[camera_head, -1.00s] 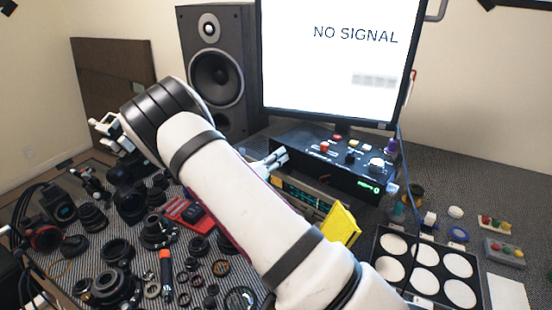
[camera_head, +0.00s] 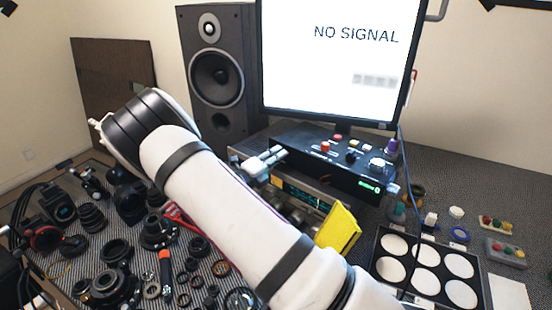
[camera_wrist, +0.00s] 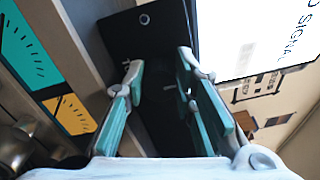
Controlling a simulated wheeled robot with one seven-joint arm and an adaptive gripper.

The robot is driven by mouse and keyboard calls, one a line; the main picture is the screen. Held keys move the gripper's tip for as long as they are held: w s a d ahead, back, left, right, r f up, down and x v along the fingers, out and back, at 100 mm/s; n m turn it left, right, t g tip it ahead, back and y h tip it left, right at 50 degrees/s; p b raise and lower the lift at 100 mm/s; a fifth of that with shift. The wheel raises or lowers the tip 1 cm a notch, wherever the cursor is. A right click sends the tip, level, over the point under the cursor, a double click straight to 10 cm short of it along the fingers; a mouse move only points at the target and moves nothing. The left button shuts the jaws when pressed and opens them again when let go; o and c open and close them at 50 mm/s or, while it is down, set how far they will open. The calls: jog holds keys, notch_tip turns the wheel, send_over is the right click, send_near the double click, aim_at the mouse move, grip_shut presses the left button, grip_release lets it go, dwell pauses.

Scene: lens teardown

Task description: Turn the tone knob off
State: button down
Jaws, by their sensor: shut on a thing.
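The black control box (camera_head: 355,178) stands under the monitor, with red, white and yellow buttons on its sloped top. My gripper (camera_head: 268,160) is at the left end of this box in the head view. In the wrist view my gripper (camera_wrist: 160,95) has its two teal-padded fingers on either side of a dark round shape, the tone knob (camera_wrist: 158,86), against the box's black side face (camera_wrist: 148,38). The knob is very dark, so its marking and turn angle cannot be read. It is hidden in the head view.
A receiver with a teal display (camera_head: 300,195) sits below the black box. The monitor (camera_head: 330,60) reads NO SIGNAL. A speaker (camera_head: 218,75) stands behind, and many lens parts cover the left mat.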

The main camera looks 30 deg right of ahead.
dwell(0.4)
jog(key=c, duration=1.3)
grip_release()
jog(key=shift+c, duration=0.2)
jog(key=shift+a, duration=0.1)
jog(key=v, duration=1.2)
